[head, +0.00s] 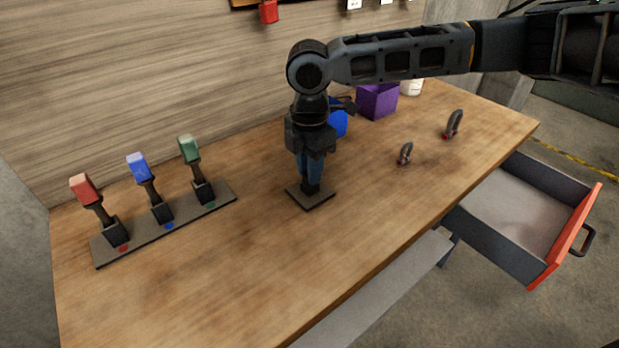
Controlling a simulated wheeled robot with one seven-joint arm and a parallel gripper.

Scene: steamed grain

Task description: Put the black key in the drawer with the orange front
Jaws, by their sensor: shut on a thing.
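My gripper (308,158) points down over the middle of the wooden table. It is shut on an upright piece (311,187), blue above and dark below, which stands on a small dark square base (312,201). The gripper hides the top of this piece. I cannot make out a black key for certain in this view. The drawer with the orange front (567,236) is pulled out at the right, below the table's edge. Its grey floor looks empty.
A rack (225,197) with red, blue and green-topped upright pieces stands on the left. Two dark curved shackles (405,154) (454,122) lie on the right of the table. A purple box (377,101), a blue object (338,122) and a white container (411,88) stand behind. The front table is clear.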

